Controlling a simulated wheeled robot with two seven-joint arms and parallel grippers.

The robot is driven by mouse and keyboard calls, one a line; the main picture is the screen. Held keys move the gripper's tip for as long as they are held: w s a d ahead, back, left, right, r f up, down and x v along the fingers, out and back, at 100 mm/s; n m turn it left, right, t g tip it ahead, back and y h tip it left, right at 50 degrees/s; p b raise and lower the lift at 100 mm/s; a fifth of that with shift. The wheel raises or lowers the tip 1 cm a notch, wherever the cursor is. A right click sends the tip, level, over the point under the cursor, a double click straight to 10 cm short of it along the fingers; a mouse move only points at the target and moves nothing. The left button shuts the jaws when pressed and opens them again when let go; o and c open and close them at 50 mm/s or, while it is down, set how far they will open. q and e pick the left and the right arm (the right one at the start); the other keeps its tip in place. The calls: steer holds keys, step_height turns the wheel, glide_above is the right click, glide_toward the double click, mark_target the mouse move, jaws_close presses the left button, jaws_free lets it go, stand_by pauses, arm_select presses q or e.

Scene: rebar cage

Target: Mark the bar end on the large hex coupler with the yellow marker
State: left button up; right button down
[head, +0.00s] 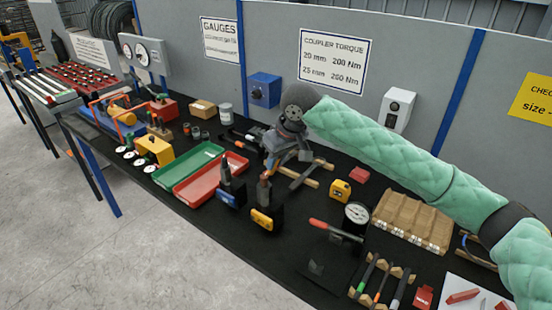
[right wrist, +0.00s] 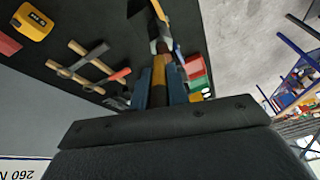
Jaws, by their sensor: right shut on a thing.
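My right gripper (head: 270,165) points down over the middle of the black table. In the right wrist view its blue fingers (right wrist: 160,88) are shut on a yellow-orange marker (right wrist: 164,72), whose far end is dark. Below the gripper, a reddish-brown upright piece (head: 264,190) stands in a black holder with a yellow front (head: 263,220). The marker's far end is close to it; I cannot tell whether they touch. A similar dark upright piece (head: 225,174) stands to the left in a holder with a blue front (head: 228,198). I cannot tell which is the large hex coupler. My left gripper is not in view.
A red tray (head: 205,180) and a green tray (head: 183,168) lie left of the holders. Several pens lie in a wooden rack (head: 397,270) at front right.

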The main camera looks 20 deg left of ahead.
steer(key=shift+f, duration=0.7)
stand_by(0.3)
steer(key=shift+a+r+p, duration=0.15)
steer(key=shift+a+p, duration=0.35)
steer(key=shift+a, duration=0.4)
steer(key=shift+w+a+p, duration=0.15)
steer(key=shift+a, duration=0.4)
steer(key=shift+w+a+p, duration=0.15)
steer(key=shift+a, duration=0.35)
steer(key=shift+p, duration=0.5)
steer(key=shift+s+d+r+p, duration=0.15)
steer(key=shift+d+p, duration=0.35)
steer(key=shift+d, duration=0.5)
steer(key=shift+s+d+p, duration=0.2)
steer(key=shift+d+p, duration=0.3)
steer(key=shift+d, duration=0.5)
steer(key=shift+r, duration=0.1)
steer(key=shift+r+p, duration=2.65)
steer(key=shift+r, duration=0.3)
